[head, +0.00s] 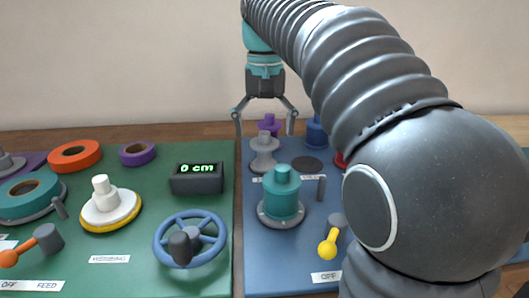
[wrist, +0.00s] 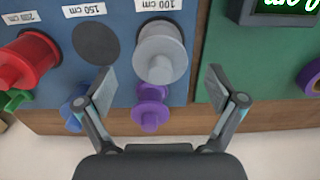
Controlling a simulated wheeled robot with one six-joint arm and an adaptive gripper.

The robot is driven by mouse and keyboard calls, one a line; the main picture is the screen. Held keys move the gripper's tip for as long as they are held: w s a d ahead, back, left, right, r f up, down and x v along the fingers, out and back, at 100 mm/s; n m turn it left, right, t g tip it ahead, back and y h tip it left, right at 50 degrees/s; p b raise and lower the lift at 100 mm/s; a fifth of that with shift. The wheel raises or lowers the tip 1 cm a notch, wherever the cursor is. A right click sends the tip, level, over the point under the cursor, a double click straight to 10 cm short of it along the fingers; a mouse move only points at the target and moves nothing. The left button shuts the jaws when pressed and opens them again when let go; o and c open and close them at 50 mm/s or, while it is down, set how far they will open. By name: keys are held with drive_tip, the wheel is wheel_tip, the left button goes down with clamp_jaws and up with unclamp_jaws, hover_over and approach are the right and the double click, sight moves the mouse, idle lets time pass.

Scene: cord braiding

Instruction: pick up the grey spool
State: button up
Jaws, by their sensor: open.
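The grey spool (head: 264,150) stands upright on the blue board, on the spot labelled 100 cm. In the wrist view the grey spool (wrist: 160,54) is seen from above, beyond and between the open fingertips. My gripper (head: 265,128) is open and empty, pointing down, above and a little behind the grey spool in the head view. In the wrist view my gripper (wrist: 158,88) has its two fingers spread wide, with a purple spool (wrist: 150,108) between them. The fingers do not appear to touch any spool.
A teal spool (head: 281,195) stands in front of the grey one. A blue spool (head: 316,133) and a red spool (wrist: 27,62) are nearby. The dark disc (wrist: 96,43) at 150 cm is empty. A display (head: 197,178) reads 0 cm beside a blue handwheel (head: 190,238).

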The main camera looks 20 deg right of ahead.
drive_tip(key=shift+f, duration=1.95)
drive_tip(key=c, duration=1.2)
